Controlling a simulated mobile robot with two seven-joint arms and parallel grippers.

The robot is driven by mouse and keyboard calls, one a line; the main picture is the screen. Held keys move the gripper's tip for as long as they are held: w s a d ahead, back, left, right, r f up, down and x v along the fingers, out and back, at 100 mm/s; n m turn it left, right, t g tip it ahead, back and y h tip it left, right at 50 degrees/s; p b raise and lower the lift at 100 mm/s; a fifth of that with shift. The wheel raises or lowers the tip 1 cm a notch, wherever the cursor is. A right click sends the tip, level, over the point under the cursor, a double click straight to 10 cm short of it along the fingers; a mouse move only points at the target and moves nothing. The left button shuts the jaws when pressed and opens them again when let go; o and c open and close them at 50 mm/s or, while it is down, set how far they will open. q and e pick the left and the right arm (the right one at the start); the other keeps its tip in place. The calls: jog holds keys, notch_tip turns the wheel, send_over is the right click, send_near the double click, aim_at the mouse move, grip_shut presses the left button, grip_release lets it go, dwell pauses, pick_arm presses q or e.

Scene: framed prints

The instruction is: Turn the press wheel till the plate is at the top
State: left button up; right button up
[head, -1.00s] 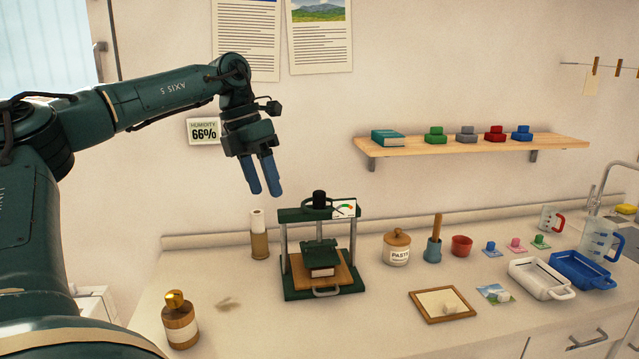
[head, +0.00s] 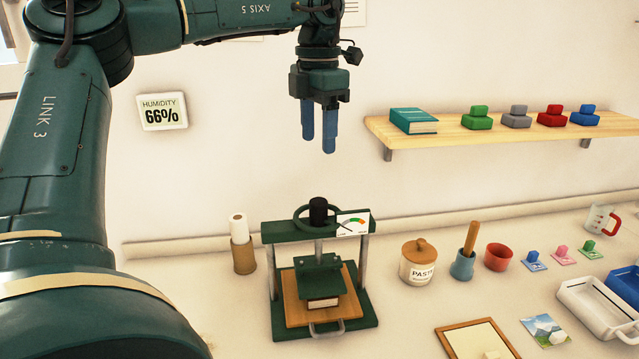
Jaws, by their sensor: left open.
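The press (head: 366,318) stands on the counter with a dark green frame and two grey posts. Its press wheel (head: 301,222) lies flat on top, with a black knob at its middle and a gauge beside it. The plate (head: 318,271) is low on its screw, over a small book (head: 322,302) on a wooden board, well below the top beam. I cannot tell whether plate and book touch. My left gripper (head: 319,148) is open and empty, pointing down in the air above the wheel, apart from it. My right gripper is not in view.
A paper roll in a holder (head: 243,258) stands left of the press. A paste jar (head: 417,267), a blue pot with a handle (head: 462,266) and a red cup (head: 498,257) stand to its right. A wall shelf (head: 450,139) holds a book and coloured blocks.

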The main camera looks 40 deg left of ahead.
aim_at(318, 200)
pick_arm(q)
notch_tip(318, 200, down, 13)
jog(key=shift+w+r+p, duration=0.1)
jog(key=shift+p, duration=0.65)
jog(key=shift+c, duration=0.4)
jog(key=shift+a, duration=0.1)
jog(key=c, duration=0.9)
